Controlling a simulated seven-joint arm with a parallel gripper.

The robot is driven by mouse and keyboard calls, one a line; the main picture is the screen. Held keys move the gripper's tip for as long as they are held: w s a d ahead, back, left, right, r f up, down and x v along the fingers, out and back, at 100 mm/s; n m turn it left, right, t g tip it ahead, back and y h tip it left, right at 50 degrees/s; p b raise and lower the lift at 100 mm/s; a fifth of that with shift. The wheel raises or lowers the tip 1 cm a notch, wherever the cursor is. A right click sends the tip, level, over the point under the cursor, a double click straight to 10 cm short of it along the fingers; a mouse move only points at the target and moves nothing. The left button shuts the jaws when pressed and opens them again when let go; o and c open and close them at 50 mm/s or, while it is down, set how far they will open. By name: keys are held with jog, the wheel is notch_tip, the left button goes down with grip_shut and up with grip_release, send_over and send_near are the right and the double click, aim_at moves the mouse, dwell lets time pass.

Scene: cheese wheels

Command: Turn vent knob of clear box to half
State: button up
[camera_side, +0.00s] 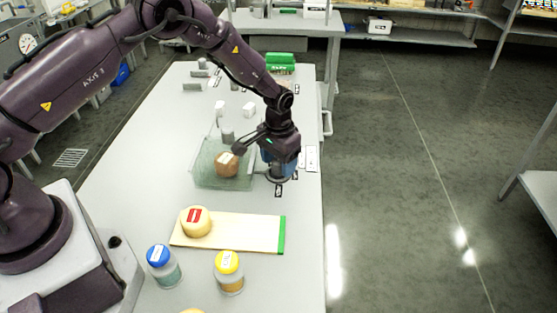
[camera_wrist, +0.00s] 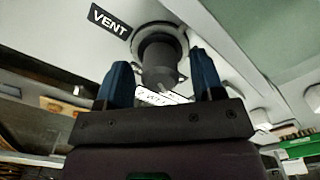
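The clear box (camera_side: 202,176) stands on the table with a brown cheese wheel (camera_side: 227,166) inside it. In the wrist view, a dark round vent knob (camera_wrist: 159,55) sits on a pale surface beside a black label reading VENT (camera_wrist: 108,20). My gripper (camera_wrist: 160,80) points at the knob, with its two blue fingers apart, one on each side. A gap shows between each finger and the knob. In the side view my gripper (camera_side: 279,162) is low at the right side of the box, and it hides most of the knob. The knob's setting cannot be read.
A cutting board (camera_side: 245,232) with a green end carries a pale cheese wheel (camera_side: 196,222) in front of the box. A blue-lidded jar (camera_side: 163,268) and a yellow-lidded jar (camera_side: 229,274) stand nearer. Small white blocks (camera_side: 249,109) and a green stack (camera_side: 281,62) lie behind.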

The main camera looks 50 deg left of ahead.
aim_at(276, 161)
notch_tip(276, 161, up, 13)
dwell(0.7)
jog(key=s+r+t, duration=0.2)
jog(key=s+r, duration=0.8)
jog(key=s, duration=0.4)
jog(key=s+r+t, duration=0.3)
jog(key=s+r, duration=0.7)
jog(key=s, duration=0.5)
jog(key=shift+a+m+t, duration=0.2)
jog(key=shift+m+t, duration=0.1)
jog(key=shift+m, duration=0.1)
